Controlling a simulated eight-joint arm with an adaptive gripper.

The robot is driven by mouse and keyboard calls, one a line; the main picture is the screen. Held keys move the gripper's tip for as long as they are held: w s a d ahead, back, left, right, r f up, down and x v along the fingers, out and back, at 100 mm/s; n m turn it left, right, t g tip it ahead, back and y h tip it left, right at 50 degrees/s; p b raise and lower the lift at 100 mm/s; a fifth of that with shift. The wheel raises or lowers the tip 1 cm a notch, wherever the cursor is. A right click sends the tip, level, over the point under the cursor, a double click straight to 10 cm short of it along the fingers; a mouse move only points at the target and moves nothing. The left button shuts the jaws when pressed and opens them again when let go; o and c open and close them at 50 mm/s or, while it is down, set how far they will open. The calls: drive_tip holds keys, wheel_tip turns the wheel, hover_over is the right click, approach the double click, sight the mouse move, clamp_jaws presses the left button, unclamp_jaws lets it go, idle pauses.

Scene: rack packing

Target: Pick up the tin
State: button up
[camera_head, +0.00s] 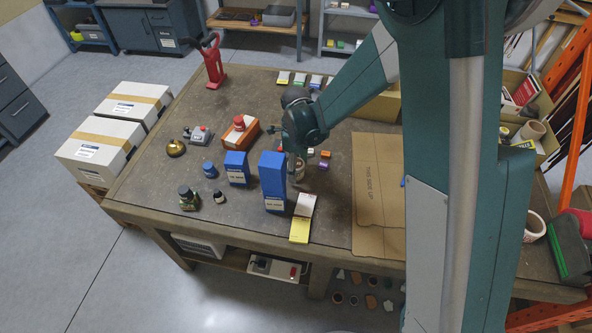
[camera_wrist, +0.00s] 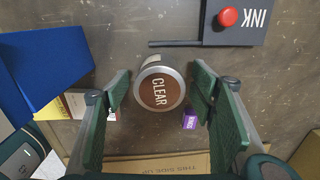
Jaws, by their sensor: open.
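My gripper is open and holds nothing. In the head view a small part of the tin (camera_head: 299,170) shows below my arm's end, beside the tall blue box. My gripper and arm hide most of it there.
A tall blue box (camera_head: 272,181) stands just left of the tin. A dark ink pad (camera_wrist: 233,22) with a red knob lies above the tin in the wrist view, and a purple block (camera_wrist: 191,121) lies at its lower right. Flat cardboard (camera_head: 378,190) covers the table to the right.

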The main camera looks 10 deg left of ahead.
idle(0.5)
drive_tip(key=c, duration=1.1)
drive_tip(key=shift+o, duration=0.2)
drive_tip(key=shift+r, duration=0.15)
drive_tip(key=shift+r+p, duration=0.7)
drive_tip(key=shift+r, duration=4.15)
